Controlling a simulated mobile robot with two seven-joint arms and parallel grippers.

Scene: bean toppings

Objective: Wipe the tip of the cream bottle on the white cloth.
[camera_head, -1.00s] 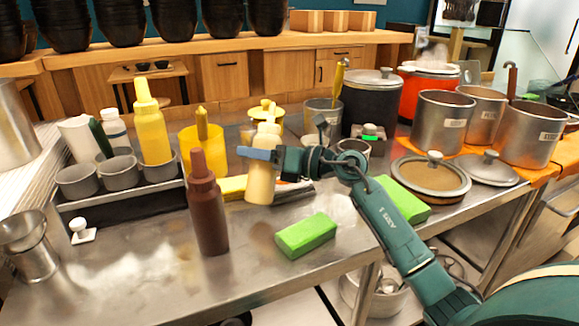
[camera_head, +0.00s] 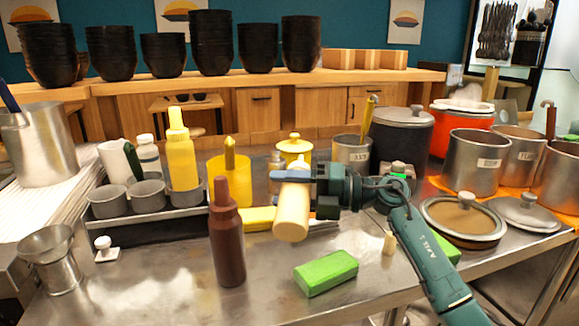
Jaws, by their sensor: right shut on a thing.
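My right gripper (camera_head: 302,180) is shut on the cream bottle (camera_head: 292,212) above the middle of the counter. The bottle is tilted, its rounded base toward me and low, its upper part leaning away. Its tip is not clearly visible behind the gripper. A white, ribbed, cloth-like surface (camera_head: 50,205) lies at the far left, under a metal pot; I cannot tell for certain that it is the white cloth. The bottle is well apart from it. My left gripper is not in view.
A brown bottle (camera_head: 227,235) stands left of the held bottle. A green block (camera_head: 326,272) lies in front to the right. A yellow bottle (camera_head: 181,152), grey cups (camera_head: 147,193) and a yellow container (camera_head: 229,180) stand left.

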